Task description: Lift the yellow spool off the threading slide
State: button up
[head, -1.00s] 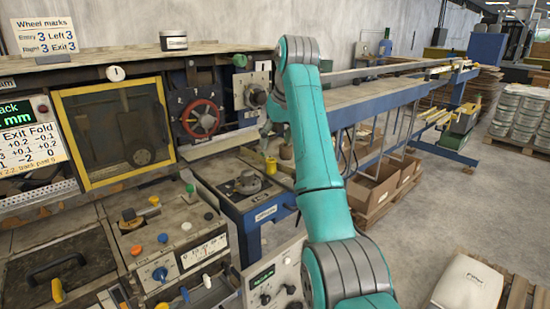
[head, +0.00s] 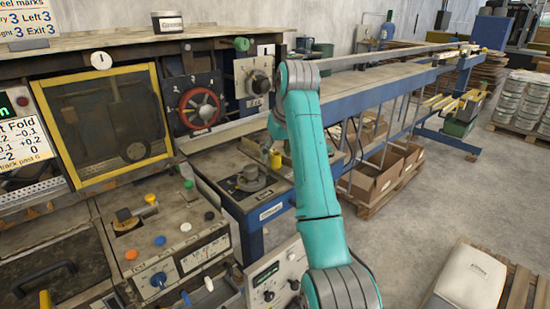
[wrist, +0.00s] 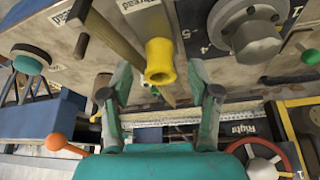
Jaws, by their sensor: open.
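The yellow spool (wrist: 160,62) stands up from the worktop in the wrist view, with its hollow end towards the camera. It is next to a label reading "Thread". My gripper (wrist: 159,78) is open, with one finger on each side of the spool. A gap shows between each finger and the spool in that view. In the head view the spool (head: 276,158) shows small just left of my teal arm. The gripper itself is mostly hidden there.
A wooden bar (wrist: 110,30) juts out left of the spool, and a round grey metal knob (wrist: 250,30) sits to its right. The red handwheel (head: 198,107) and the yellow-framed window (head: 108,125) stand at the left.

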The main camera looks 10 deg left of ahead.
jog(key=shift+x, duration=0.85)
jog(key=c, duration=0.9)
jog(key=shift+c, duration=0.2)
jog(key=shift+r, duration=0.1)
notch_tip(320, 180, up, 10)
